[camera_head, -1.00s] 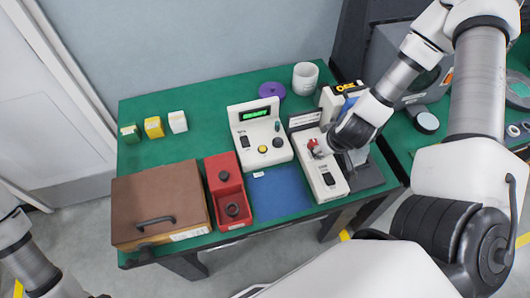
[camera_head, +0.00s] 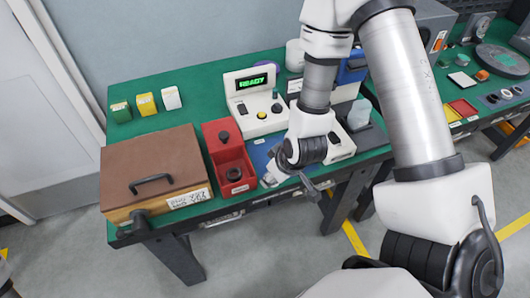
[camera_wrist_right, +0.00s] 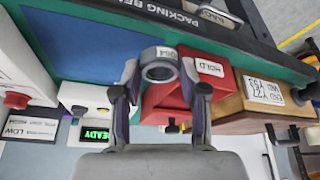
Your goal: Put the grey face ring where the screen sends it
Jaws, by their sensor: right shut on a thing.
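My right gripper (camera_wrist_right: 159,82) is shut on the grey face ring (camera_wrist_right: 160,65), held between its two fingertips with the opening visible in the right wrist view. In the head view the right gripper (camera_head: 290,178) hangs over the blue mat (camera_head: 262,152), beside the red tray's right side; the ring cannot be made out there. The red tray (camera_head: 222,152), labelled HOLD in the wrist view, holds dark round parts.
A brown-lidded wooden box (camera_head: 150,172) with a handle stands left of the red tray. Green, yellow and white blocks (camera_head: 146,104) stand at the back left. The white unit with a red knob (camera_wrist_right: 17,99) is on the tester's other side.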

